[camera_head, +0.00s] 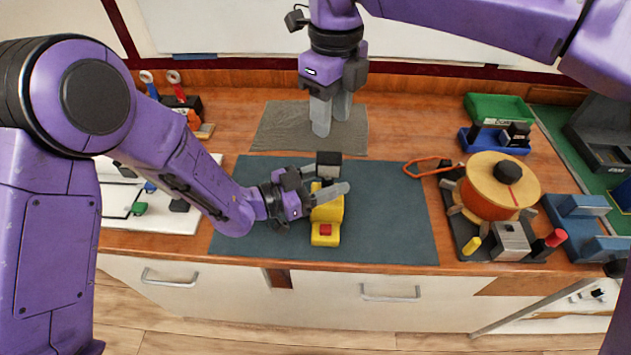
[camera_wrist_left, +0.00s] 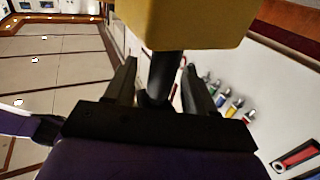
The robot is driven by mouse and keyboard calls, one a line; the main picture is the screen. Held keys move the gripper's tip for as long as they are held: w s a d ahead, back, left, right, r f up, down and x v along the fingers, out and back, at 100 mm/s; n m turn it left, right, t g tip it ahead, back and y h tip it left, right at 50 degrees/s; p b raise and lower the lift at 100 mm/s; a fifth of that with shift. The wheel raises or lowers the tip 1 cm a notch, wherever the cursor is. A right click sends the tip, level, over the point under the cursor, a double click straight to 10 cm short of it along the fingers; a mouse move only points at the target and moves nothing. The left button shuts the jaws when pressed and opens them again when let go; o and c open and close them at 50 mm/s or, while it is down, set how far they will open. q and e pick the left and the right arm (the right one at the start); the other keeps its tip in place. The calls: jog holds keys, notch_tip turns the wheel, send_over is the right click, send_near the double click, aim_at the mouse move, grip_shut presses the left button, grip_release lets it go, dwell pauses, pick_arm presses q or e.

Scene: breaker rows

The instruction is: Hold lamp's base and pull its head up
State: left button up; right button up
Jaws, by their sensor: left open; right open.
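The lamp has a yellow base (camera_head: 328,213) with a red button (camera_head: 325,230) on its front and a small black head (camera_head: 328,159) at the far end. It is on the dark mat (camera_head: 390,215). My left gripper (camera_head: 322,185) is open, with its fingers at the lamp between the head and the yellow part. In the left wrist view a black post (camera_wrist_left: 163,72) stands between the open fingers, below a yellow block (camera_wrist_left: 190,22). Contact cannot be told. My right gripper (camera_head: 331,115) is open and empty, pointing down behind the lamp, apart from it.
A grey mat (camera_head: 275,130) lies below my right gripper. An orange spool (camera_head: 490,185) on a fixture stands to the right, with orange-handled pliers (camera_head: 430,168) beside it. Green and blue bins (camera_head: 497,108) stand back right. The dark mat's right half is clear.

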aim_at(329, 156)
pick_arm(q)
grip_shut()
pick_arm(e)
jog(key=o, duration=0.4)
jog(key=shift+a, duration=0.15)
jog(key=shift+c, duration=0.2)
notch_tip(329, 156, down, 11)
jog(key=n, duration=0.7)
